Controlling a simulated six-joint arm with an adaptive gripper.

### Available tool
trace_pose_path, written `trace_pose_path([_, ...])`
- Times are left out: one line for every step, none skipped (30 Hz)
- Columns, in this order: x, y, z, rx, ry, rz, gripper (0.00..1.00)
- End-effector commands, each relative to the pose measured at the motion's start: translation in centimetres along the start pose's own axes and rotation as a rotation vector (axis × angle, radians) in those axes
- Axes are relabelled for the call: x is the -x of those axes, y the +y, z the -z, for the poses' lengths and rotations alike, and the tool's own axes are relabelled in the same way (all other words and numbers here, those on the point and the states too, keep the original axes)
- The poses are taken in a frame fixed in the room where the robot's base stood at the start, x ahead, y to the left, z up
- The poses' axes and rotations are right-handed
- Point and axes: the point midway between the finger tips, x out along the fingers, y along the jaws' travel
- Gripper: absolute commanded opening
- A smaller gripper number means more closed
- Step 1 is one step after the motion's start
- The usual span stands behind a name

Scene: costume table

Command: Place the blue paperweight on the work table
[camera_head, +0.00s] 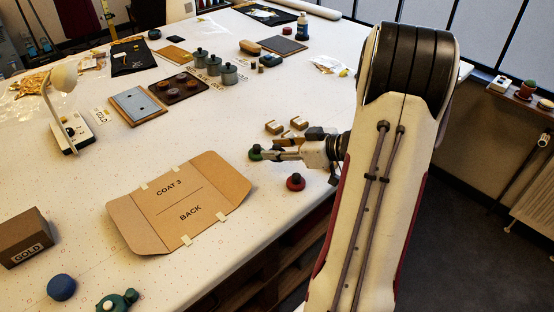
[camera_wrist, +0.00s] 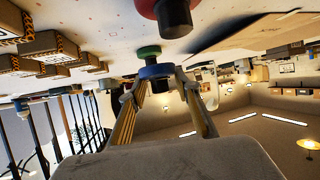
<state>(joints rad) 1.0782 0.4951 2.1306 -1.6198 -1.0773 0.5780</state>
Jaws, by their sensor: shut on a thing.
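My gripper (camera_head: 268,148) is above the right front part of the white work table (camera_head: 90,170). In the wrist view, which is upside down, the fingers (camera_wrist: 161,84) close on the black knob of the blue paperweight (camera_wrist: 155,71). The blue disc hangs out between the fingertips. In the head view the blue paperweight is hidden or too small to make out. Whether it touches the table cannot be told. A green paperweight (camera_head: 254,154) stands just beyond the fingertips and also shows in the wrist view (camera_wrist: 148,51).
A red paperweight (camera_head: 295,183) stands close beside the gripper, near the table edge. Small brown blocks (camera_head: 298,123) lie behind it. A cardboard pattern marked COAT 3 (camera_head: 180,203) lies to the left. A round blue object (camera_head: 61,287) and a GOLD box (camera_head: 25,238) are at front left.

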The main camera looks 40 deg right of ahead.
Motion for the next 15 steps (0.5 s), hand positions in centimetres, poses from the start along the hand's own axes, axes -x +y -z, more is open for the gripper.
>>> trace_pose_path([-0.15,0.01,-0.29,-0.002,0.001,0.0,0.03])
trace_pose_path([-0.21,0.02,-0.41,-0.001,0.001,0.0,0.03])
trace_pose_path([-0.26,0.02,-0.51,0.0,0.001,0.0,0.03])
trace_pose_path([-0.28,0.02,-0.56,0.001,0.001,0.0,0.03])
trace_pose_path([-0.3,0.02,-0.58,0.001,0.001,0.0,0.03])
trace_pose_path([-0.3,0.03,-0.59,0.001,0.001,0.0,0.03])
trace_pose_path([-0.3,0.03,-0.59,0.002,0.001,0.0,0.03])
trace_pose_path([-0.3,0.03,-0.58,0.002,0.001,0.0,0.03])
trace_pose_path([-0.29,0.03,-0.58,0.001,0.001,0.0,0.03])
trace_pose_path([-0.29,0.03,-0.58,0.001,0.001,0.0,0.03])
trace_pose_path([-0.29,0.03,-0.58,0.001,0.001,0.0,0.03])
trace_pose_path([-0.29,0.03,-0.57,0.001,0.001,0.0,0.03])
trace_pose_path([-0.3,0.03,-0.58,0.001,0.001,0.0,0.03])
trace_pose_path([-0.31,0.03,-0.61,0.001,0.001,0.0,0.03])
trace_pose_path([-0.34,0.02,-0.68,0.001,0.001,0.0,0.03])
